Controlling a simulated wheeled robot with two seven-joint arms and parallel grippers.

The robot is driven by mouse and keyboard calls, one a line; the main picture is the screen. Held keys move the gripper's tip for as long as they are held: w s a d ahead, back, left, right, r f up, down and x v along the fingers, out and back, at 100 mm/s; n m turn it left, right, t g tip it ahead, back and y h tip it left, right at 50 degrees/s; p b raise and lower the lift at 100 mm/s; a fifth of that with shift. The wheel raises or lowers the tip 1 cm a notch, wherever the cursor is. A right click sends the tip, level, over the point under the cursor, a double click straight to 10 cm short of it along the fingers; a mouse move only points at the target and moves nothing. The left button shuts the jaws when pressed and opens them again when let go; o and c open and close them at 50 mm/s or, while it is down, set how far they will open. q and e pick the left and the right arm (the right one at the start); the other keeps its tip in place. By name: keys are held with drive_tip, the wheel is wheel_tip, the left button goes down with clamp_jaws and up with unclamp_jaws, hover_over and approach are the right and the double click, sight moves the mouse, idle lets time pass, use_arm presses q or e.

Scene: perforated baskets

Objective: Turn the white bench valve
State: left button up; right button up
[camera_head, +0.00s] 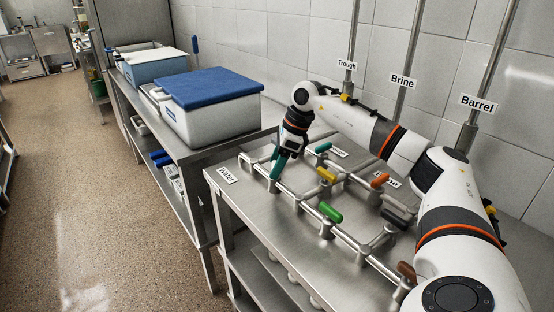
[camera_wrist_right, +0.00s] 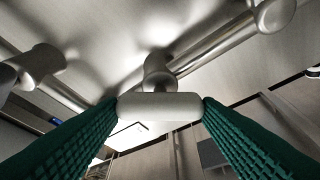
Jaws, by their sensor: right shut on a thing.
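The white bench valve handle (camera_wrist_right: 160,106) shows in the right wrist view as a short rounded white bar on a metal stem. My right gripper (camera_wrist_right: 160,108) has its two green ribbed fingers against the two ends of this bar and is shut on it. In the head view my right gripper (camera_head: 275,178) points down at the far left end of the pipework, near the Water label (camera_head: 227,175). The white handle is mostly hidden there by the fingers. My left gripper is not in view.
Other handles stand on the pipes: green (camera_head: 331,212), yellow (camera_head: 326,174), teal (camera_head: 322,147), orange (camera_head: 379,179), black (camera_head: 393,218) and brown (camera_head: 406,271). Vertical pipes rise behind. A blue-lidded box (camera_head: 210,118) stands on the neighbouring table. The bench's front left (camera_head: 262,228) is bare.

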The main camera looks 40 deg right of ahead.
drive_tip(key=m+h, duration=0.1)
drive_tip(key=m, duration=0.1)
drive_tip(key=m+t, duration=0.1)
drive_tip(key=m, duration=0.2)
drive_tip(key=shift+s+a+m+h+p, duration=0.1)
drive_tip(key=shift+m+h+p, duration=0.2)
drive_tip(key=shift+h+p, duration=0.1)
drive_tip(key=m+h, duration=0.1)
drive_tip(key=m, duration=0.3)
drive_tip(key=shift+a+m+t+h, duration=0.15)
drive_tip(key=shift+m+t+h, duration=0.15)
drive_tip(key=shift+m+h, duration=0.1)
drive_tip(key=o, duration=1)
drive_tip(key=v, duration=1.2)
